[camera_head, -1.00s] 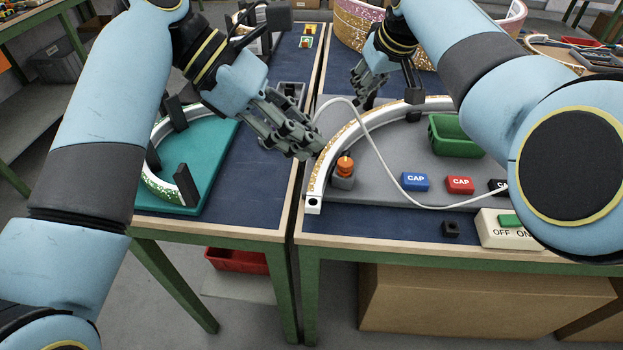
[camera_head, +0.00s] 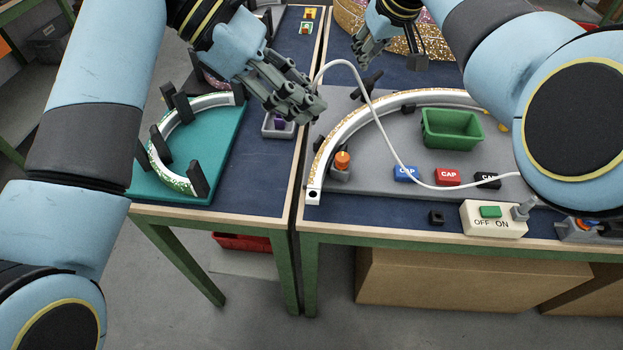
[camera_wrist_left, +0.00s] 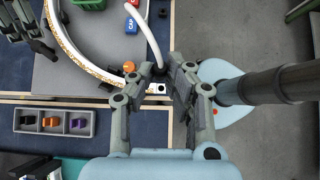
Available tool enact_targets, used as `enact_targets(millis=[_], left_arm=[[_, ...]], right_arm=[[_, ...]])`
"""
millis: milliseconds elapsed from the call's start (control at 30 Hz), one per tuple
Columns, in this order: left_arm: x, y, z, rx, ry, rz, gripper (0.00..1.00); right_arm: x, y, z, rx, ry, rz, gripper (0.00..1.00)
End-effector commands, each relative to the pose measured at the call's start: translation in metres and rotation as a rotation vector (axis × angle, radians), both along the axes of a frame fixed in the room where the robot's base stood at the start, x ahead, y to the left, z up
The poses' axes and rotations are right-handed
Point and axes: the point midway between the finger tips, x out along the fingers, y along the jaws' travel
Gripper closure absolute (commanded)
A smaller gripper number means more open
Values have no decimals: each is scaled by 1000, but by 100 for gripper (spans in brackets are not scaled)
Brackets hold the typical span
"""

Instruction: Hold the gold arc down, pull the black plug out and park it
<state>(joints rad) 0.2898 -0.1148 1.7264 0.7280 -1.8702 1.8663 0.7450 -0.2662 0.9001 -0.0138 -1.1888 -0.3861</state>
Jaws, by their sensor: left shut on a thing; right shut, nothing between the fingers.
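The gold arc (camera_head: 352,128), a white channel with gold glitter, lies curved on the grey board; its near end shows a dark hole. My left gripper (camera_head: 312,108) is shut in the air above the gap between the tables, left of the arc. In the left wrist view its fingers (camera_wrist_left: 168,78) close on the dark plug (camera_wrist_left: 159,70) at the end of a white cable (camera_wrist_left: 150,38); the fingers mostly hide the plug. My right gripper (camera_head: 366,52) is shut and empty, behind the arc and clear of it. A small black block (camera_head: 436,217) sits at the front table edge.
The white cable loops over the arc towards the switch box (camera_head: 492,219). An orange knob (camera_head: 342,160), a green bin (camera_head: 452,128) and blue, red and black caps (camera_head: 447,177) stand on the board. A teal board (camera_head: 215,155) with another arc lies left.

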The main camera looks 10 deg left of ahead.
Motion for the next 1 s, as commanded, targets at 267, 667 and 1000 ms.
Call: enact_targets(millis=[267,667,1000], left_arm=[[0,0,-1,0,0,0,100],[0,0,-1,0,0,0,100],[0,0,-1,0,0,0,100]], right_arm=[[1,0,14,1,-3,0,100],[1,0,88,0,-1,0,100],[0,0,99,0,1,0,100]])
